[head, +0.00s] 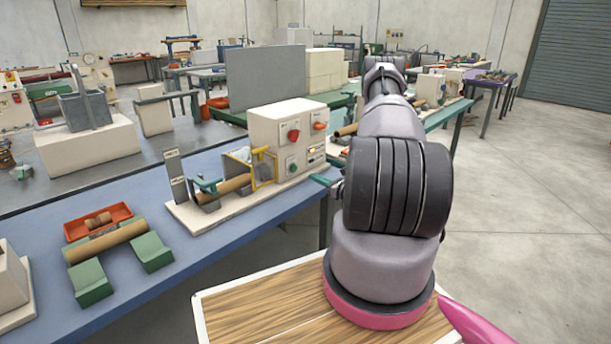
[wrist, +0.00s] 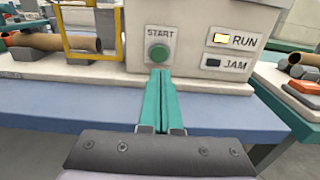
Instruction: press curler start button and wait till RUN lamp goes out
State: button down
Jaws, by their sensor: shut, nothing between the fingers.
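The curler (head: 285,130) is a cream control box on a base plate on the blue bench. Its green START button (wrist: 158,54) shows in the wrist view, above my fingertips. The RUN lamp (wrist: 221,38) is lit yellow-white; the JAM lamp (wrist: 213,62) below it is dark. My gripper (wrist: 161,72) has its green fingers shut together with nothing between them. The tips are just below the button; I cannot tell whether they touch the box. A brown tube (head: 232,184) lies in the curler beside the yellow guard (head: 264,167).
A red tray (head: 98,222) stands on the bench left of the curler. Another brown tube (head: 107,242) rests across green blocks (head: 150,252). The blue bench top (head: 190,270) in front of the curler is clear. More machines stand beyond.

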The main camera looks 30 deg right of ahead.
jog(key=shift+v, duration=2.35)
jog(key=shift+f, duration=0.1)
